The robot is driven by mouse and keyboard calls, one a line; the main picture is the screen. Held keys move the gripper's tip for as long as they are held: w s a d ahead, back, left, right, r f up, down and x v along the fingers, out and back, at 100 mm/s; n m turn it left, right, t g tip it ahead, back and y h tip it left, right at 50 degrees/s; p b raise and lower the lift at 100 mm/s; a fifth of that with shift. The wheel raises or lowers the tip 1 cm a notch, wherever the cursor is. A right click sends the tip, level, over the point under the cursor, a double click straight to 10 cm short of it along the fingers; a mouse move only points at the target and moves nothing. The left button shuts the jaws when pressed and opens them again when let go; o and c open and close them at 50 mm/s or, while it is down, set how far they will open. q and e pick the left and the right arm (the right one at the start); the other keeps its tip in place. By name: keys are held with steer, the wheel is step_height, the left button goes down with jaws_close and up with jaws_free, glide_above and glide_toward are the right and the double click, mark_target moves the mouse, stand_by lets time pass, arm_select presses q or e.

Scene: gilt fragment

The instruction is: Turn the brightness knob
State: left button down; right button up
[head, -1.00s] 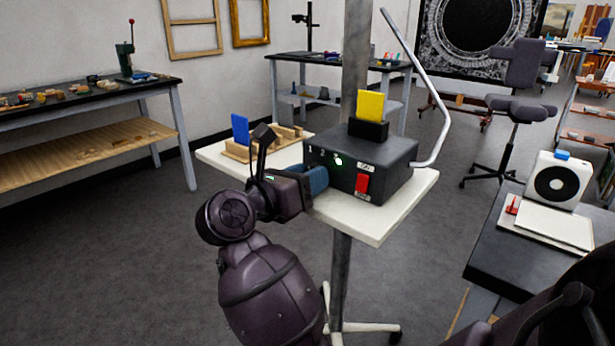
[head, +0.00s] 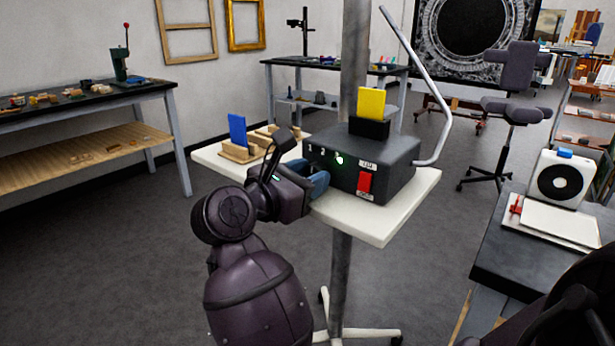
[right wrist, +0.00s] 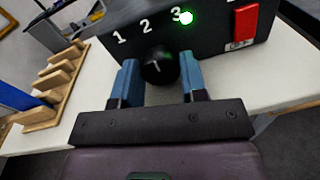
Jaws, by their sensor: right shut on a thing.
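The black control box (head: 362,160) stands on a white-topped stand, with a yellow card upright in a black holder on top. Its round black knob (right wrist: 159,66) has a pale pointer mark and sits below the numbers 1, 2 and 3 in the right wrist view. A green light (right wrist: 187,18) glows beside the 3. My right gripper (head: 320,182) is at the box front; its blue fingers are shut on the knob, one at each side, in the right wrist view (right wrist: 161,72). In the head view the gripper hides the knob. My left gripper is not in view.
A red switch (head: 365,182) is on the box front, right of the knob. A wooden rack (head: 240,153) with a blue card stands left of the box on the white stand top (head: 385,222). A bent metal arm (head: 428,85) rises at the box's right.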

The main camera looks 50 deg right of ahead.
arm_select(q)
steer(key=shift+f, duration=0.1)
arm_select(e)
steer(key=o, duration=0.6)
steer(key=shift+o, duration=0.2)
steer(key=shift+a, duration=0.15)
arm_select(q)
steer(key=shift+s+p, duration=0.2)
steer(key=shift+p, duration=0.2)
arm_select(e)
steer(key=a, duration=1)
steer(key=shift+a+r, duration=0.15)
steer(key=shift+a, duration=0.15)
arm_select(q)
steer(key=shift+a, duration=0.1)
